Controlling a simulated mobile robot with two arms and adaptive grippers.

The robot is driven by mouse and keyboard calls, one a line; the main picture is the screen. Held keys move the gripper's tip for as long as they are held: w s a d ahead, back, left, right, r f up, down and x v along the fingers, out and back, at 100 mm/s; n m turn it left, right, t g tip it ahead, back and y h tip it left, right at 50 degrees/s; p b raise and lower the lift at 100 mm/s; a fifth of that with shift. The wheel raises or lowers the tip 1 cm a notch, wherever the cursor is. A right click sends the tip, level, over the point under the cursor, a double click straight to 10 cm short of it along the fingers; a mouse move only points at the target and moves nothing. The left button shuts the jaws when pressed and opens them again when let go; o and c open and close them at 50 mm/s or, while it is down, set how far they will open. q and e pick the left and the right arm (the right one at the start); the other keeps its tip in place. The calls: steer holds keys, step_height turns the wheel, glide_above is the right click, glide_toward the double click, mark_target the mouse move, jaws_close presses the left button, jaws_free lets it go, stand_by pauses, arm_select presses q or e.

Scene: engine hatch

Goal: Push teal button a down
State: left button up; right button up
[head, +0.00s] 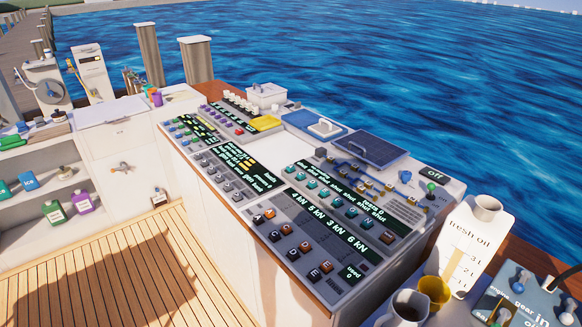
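A row of several teal buttons runs diagonally across the control panel (345,243) in the middle of the head view. The button at its upper left end (290,169) and the one at its lower right end (367,223) both show. The letters on the teal buttons are too small to read, so I cannot tell which is button a. I also cannot tell whether any of them is pressed. A dark display beside the row repeats the word "shut". Neither of my grippers is in view.
Dark and orange lettered buttons (304,247) lie in front of the teal row. A dark hinged-looking panel (370,148) and a green-topped lever (431,187) lie behind. A "fresh oil" jug (474,240), yellow cup (432,293) and grey mug (407,306) stand at right. Wooden deck (120,275) lies left.

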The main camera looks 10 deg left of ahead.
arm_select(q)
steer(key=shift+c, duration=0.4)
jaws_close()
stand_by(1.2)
